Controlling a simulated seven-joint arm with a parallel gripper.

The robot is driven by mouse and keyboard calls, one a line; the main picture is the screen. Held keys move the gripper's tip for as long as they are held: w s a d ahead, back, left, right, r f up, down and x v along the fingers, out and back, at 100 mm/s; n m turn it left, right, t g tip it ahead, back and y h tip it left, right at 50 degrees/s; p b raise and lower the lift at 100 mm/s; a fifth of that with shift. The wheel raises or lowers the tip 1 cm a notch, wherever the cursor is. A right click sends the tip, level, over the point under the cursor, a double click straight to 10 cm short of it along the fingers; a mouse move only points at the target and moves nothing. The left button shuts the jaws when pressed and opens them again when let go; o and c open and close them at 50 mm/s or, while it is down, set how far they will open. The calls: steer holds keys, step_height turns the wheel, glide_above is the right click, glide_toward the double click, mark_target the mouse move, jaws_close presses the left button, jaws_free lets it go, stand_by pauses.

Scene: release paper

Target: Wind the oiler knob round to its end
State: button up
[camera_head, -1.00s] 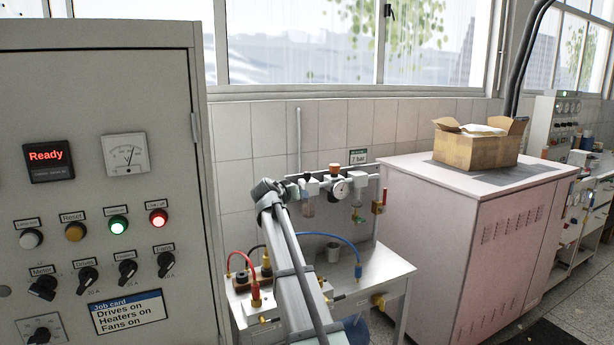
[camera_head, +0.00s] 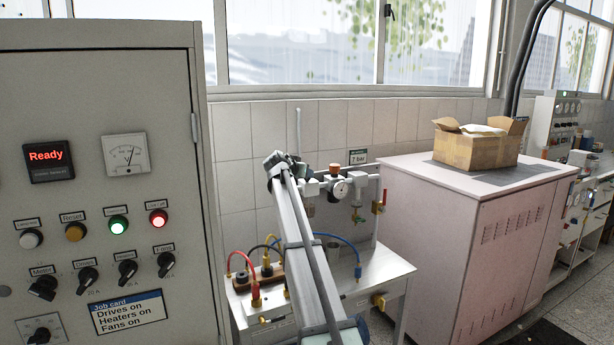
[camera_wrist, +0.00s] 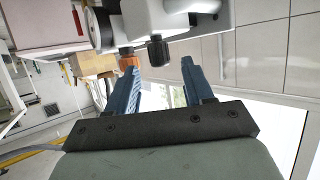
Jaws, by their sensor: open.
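A ribbed black knob (camera_wrist: 157,50), apparently the oiler knob, sticks out of a white air unit (camera_wrist: 170,17) in the wrist view, which looks upside down. My gripper (camera_wrist: 158,76) is open, its two blue fingers pointing at the unit, with the black knob in line with the gap between the tips. I cannot tell whether either finger touches it. An orange knob (camera_wrist: 128,61) is beside it, close to the left fingertip in the picture. In the head view my gripper (camera_head: 277,162) is at the left end of the air units, and the black knob is hidden.
A round gauge (camera_head: 341,189) and an orange knob (camera_head: 335,169) are right of my gripper. Bowls hang below the units. A metal bench (camera_head: 380,266) with red, yellow and blue hoses lies under my arm. A control cabinet (camera_head: 180,200) stands left, a pink cabinet (camera_head: 420,240) right.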

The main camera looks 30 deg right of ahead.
steer(key=shift+x, duration=2.45)
jaws_close()
steer(key=shift+s+n+t+y, duration=0.1)
steer(key=shift+n+t+y, duration=0.2)
